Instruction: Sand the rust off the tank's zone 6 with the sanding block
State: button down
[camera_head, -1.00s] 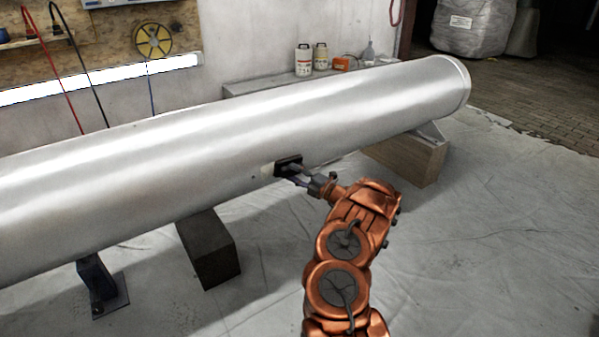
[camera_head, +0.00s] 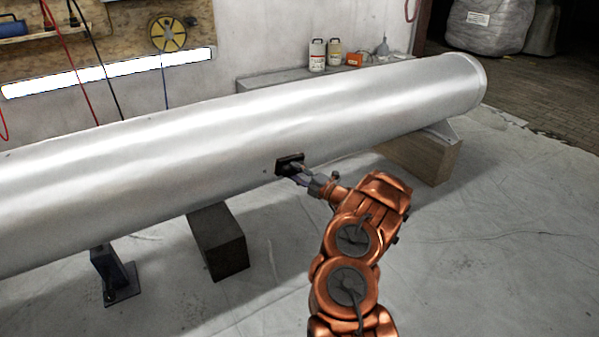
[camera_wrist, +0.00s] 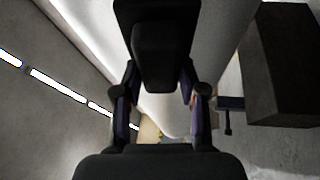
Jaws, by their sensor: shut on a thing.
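The tank (camera_head: 150,160) is a long silver cylinder lying across the head view. My gripper (camera_head: 298,173) is at its near side, shut on the black sanding block (camera_head: 287,160). The block's face is against or very close to the tank's lower near side; contact cannot be told for sure. In the wrist view the dark block (camera_wrist: 165,20) sits ahead of my gripper's two fingers (camera_wrist: 160,75), with the tank wall behind it. A small dark spot shows on the tank just left of the block. I see no clear rust or zone marks; the surface under the block is hidden.
A dark support block (camera_head: 218,243) and a wooden block (camera_head: 425,158) stand under the tank. A dark metal stand (camera_head: 115,275) is at the lower left. Bottles (camera_head: 326,54) stand on a bench behind. The sheeted floor (camera_head: 500,240) at right is clear.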

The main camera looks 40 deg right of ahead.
jog(key=shift+w+a, duration=0.15)
jog(key=shift+a, duration=3.25)
jog(key=shift+s+a+f+p, duration=0.1)
jog(key=shift+s+f+p, duration=0.05)
jog(key=shift+s+p, duration=0.7)
jog(key=shift+s+a+f+p, duration=0.15)
jog(key=shift+s+p, duration=0.35)
jog(key=shift+s, duration=0.6)
jog(key=shift+s+d+f+p, duration=0.1)
jog(key=shift+s+f+p, duration=0.05)
jog(key=shift+s+p, duration=0.7)
jog(key=shift+s, duration=0.15)
jog(key=shift+s, duration=0.1)
jog(key=shift+s+a+f+p, duration=0.1)
jog(key=shift+s+p, duration=0.3)
jog(key=shift+s, duration=0.3)
jog(key=shift+s+a+f+p, duration=0.1)
jog(key=shift+s+p, duration=0.25)
jog(key=shift+s, duration=0.35)
